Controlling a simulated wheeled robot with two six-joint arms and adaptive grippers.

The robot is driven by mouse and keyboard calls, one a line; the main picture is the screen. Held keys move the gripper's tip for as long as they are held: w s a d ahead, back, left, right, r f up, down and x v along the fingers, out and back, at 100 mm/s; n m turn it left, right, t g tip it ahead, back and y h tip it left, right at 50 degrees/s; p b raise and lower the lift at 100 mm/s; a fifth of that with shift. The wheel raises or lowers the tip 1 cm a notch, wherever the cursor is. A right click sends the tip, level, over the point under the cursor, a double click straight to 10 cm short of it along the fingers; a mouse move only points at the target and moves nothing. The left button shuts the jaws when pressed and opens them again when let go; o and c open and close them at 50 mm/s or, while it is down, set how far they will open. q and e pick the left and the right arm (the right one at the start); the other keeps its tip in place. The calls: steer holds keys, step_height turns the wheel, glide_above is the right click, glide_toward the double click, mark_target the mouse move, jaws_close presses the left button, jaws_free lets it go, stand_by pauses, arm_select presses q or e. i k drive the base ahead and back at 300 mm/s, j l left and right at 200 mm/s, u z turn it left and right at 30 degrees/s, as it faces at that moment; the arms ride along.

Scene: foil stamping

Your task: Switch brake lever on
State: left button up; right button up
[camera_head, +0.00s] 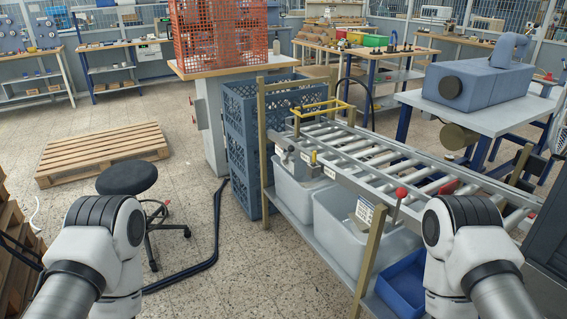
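A lever with a red ball knob (401,192) stands at the near side rail of the roller conveyor (345,178), to the right of its middle. My two arms show at the bottom left and bottom right, the right one just right of and nearer than the lever. Neither gripper is in view.
Grey bins (338,232) and a blue bin (402,284) sit under the conveyor. Blue stacked crates (240,140) stand at its left end. A black stool (127,178) and a wooden pallet (100,150) are on the left floor. The middle floor is mostly clear.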

mark_target(291, 148)
steer(key=i+j+u, duration=0.1)
steer(key=i+j, duration=0.85)
steer(key=i, duration=0.2)
steer(key=i+j+u, duration=0.15)
steer(key=i+j, duration=0.3)
steer(key=i, duration=0.1)
